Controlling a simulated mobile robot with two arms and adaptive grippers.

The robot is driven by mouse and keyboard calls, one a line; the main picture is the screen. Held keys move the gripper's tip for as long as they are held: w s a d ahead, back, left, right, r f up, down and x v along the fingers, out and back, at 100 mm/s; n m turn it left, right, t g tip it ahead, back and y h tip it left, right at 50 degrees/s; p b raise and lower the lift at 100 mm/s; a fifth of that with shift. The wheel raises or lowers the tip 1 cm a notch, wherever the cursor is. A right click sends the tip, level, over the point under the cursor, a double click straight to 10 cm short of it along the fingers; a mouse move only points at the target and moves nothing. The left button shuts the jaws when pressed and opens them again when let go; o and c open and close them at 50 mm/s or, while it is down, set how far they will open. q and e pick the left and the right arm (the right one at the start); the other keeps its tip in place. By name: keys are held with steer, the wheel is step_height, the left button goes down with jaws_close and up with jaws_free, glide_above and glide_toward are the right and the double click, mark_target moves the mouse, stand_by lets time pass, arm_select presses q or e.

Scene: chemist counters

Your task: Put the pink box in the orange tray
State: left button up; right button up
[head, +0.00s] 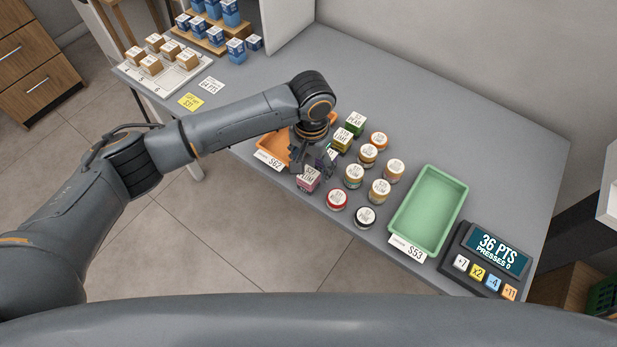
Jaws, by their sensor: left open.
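The pink box (308,179) stands on the grey counter near its front edge, with a label on its top. The orange tray (271,147) lies just left of and behind it, partly hidden by my left arm and gripper. My left gripper (312,165) is open and points down, just above or beside the pink box's far side. I cannot tell whether it touches the box. My right gripper is not in view.
Several round jars (354,176) and a green box (355,124) and yellow box (342,139) stand close right of the pink box. A green tray (446,205) and a button console (484,259) are farther right. Blue boxes (236,50) and tan boxes (151,64) stand at the far left.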

mark_target(308, 174)
arm_select(q)
steer(key=f, duration=0.3)
steer(key=f+p, duration=0.1)
steer(key=f, duration=0.1)
steer(key=shift+s+a, duration=0.15)
steer(key=shift+a, duration=0.1)
steer(key=shift+r, duration=0.1)
steer(key=c, duration=1.4)
